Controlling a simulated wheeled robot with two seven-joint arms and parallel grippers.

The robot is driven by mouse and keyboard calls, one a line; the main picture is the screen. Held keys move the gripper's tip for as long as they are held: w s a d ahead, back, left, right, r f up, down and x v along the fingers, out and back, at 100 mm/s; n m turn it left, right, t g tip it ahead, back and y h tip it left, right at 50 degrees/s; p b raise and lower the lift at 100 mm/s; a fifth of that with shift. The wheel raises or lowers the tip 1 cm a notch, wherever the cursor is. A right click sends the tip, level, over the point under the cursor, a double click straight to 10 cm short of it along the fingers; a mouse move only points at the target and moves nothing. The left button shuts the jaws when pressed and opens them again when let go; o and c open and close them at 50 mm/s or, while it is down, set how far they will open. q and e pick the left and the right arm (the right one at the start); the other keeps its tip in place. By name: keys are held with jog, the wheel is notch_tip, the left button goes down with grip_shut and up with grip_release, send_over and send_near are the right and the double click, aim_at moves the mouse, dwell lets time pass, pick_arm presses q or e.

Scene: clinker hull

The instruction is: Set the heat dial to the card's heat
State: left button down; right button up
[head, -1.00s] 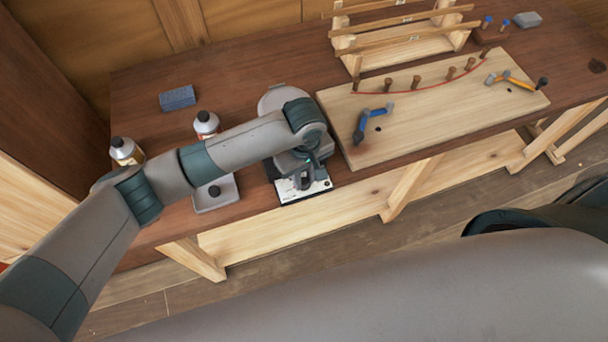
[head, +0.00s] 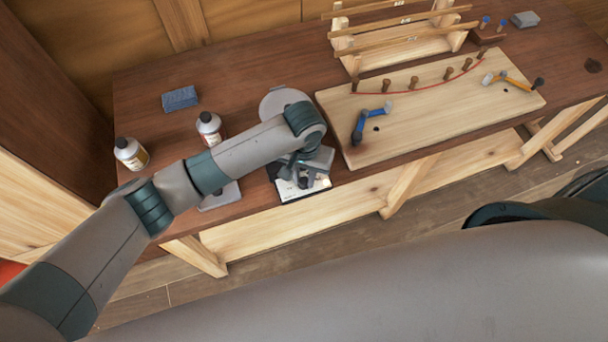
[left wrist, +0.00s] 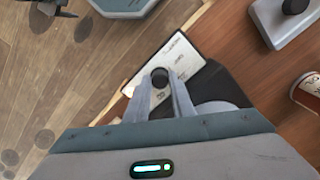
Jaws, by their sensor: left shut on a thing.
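The heat dial is a small black knob (left wrist: 160,77) on a white panel (left wrist: 178,52) with dark marks too small to read. In the left wrist view it sits between the two fingertips of my left gripper (left wrist: 163,84), which is shut on it. In the head view my left gripper (head: 303,182) reaches down over the white panel (head: 288,192) at the bench's front edge, and the gripper hides part of the panel. I cannot make out a separate card or its heat. My right gripper is not in view.
A round grey lid (head: 284,98) stands behind my wrist. Two bottles (head: 131,153) (head: 210,128) and a blue block (head: 180,98) are at left. A grey box with a black knob (left wrist: 292,22) stands beside the panel. A pegged board (head: 430,115) lies at right.

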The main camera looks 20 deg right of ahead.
aim_at(304, 179)
pick_arm(q)
jog(key=shift+m, duration=1.1)
jog(key=c, duration=1.5)
grip_release()
jog(key=shift+r, duration=0.1)
jog(key=shift+r, duration=0.45)
jog(key=shift+r+b, duration=1.95)
jog(key=shift+r, duration=6.25)
